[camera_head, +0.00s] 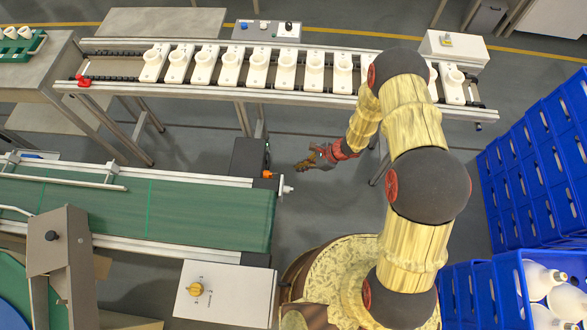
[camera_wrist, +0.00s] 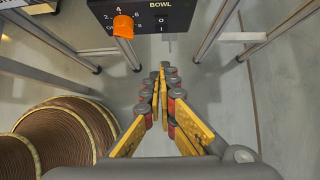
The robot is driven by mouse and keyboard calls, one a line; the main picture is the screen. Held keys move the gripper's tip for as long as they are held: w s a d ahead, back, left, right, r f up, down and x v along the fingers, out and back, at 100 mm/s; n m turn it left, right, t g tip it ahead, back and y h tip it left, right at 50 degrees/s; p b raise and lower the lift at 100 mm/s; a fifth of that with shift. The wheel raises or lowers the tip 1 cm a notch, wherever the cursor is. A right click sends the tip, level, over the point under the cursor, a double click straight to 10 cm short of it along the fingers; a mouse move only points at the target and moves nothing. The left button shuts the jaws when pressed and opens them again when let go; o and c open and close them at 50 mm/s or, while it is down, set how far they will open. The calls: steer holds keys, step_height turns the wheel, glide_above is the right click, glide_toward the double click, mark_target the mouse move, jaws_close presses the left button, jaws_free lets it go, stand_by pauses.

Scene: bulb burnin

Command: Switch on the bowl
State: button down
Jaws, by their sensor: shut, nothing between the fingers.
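In the wrist view a black control panel (camera_wrist: 178,12) marked BOWL is at the top, partly cut off by the frame edge. It carries an orange knob (camera_wrist: 123,26) with a numbered dial, and a switch area (camera_wrist: 160,24) marked 0 and I to its right. I cannot tell the switch's position. My gripper (camera_wrist: 163,70) is shut and empty, its fingertips below the panel in the picture and apart from it. In the head view my gripper (camera_head: 318,158) hangs right of a dark box (camera_head: 248,157) at the green conveyor's end.
The green conveyor (camera_head: 180,206) is left of my gripper. A rail with several white holders (camera_head: 230,70) runs behind. A box with a yellow knob (camera_head: 222,295) stands front left. Blue crates (camera_head: 515,170) stack at right. Metal legs (camera_wrist: 213,28) flank the panel.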

steer(key=a+f+b, duration=0.3)
steer(key=a+f, duration=0.4)
steer(key=a, duration=0.2)
steer(key=shift+w+b, duration=0.3)
steer(key=shift+w, duration=0.05)
steer(key=shift+a+f, duration=0.1)
steer(key=shift+a+f, duration=0.1)
